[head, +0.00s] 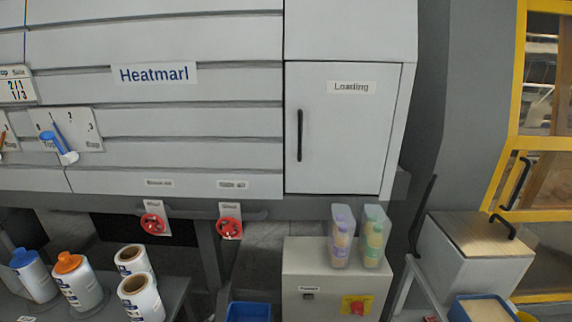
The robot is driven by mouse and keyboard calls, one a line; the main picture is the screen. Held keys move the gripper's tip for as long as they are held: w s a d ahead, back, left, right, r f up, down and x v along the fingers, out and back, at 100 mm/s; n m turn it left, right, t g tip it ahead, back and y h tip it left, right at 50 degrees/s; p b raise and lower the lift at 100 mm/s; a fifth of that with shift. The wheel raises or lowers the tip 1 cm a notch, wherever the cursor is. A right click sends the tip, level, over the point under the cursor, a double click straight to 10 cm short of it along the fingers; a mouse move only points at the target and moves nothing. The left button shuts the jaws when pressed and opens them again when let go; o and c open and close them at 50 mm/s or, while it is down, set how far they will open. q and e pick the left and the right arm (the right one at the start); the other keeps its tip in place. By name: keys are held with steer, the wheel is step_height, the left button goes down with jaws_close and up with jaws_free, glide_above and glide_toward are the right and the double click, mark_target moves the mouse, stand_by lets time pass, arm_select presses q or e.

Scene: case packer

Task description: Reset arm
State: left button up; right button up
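Neither of my grippers nor my arms shows in the head view. The grey machine (190,155) labelled "Heatmarl" fills the upper left and middle. Its "Loading" door (345,135) is closed, with a dark vertical handle (299,135). A lever with a blue handle (56,146) sits on a numbered plate at the left.
Two red valve wheels (153,223) (230,228) hang below the machine. Bottles and white rolls (142,298) stand at lower left. Two clear containers (341,237) (373,237) stand on a grey box (305,262) with a red knob. A blue bin (248,312) is at the bottom.

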arm_select(q)
steer(key=s+a+f+n+g, duration=0.2)
steer(key=s+f+g, duration=0.1)
steer(key=s+f, duration=0.8)
steer(key=s+a+f+n+g, duration=0.2)
steer(key=s+f+g, duration=0.1)
steer(key=s+f, duration=0.8)
steer(key=s+d+f+g, duration=0.1)
steer(key=s+f, duration=0.3)
steer(key=s, duration=0.5)
steer(key=s+f+n+g, duration=0.1)
steer(key=s+f, duration=0.3)
steer(key=s, duration=0.5)
steer(key=s+d+f+n+g, duration=0.1)
steer(key=s+f+g, duration=0.2)
steer(key=s, duration=0.6)
step_height(320, 180, down, 2)
steer(key=shift+s+d+y, duration=0.15)
steer(key=shift+d+y, duration=0.15)
steer(key=shift+d, duration=0.05)
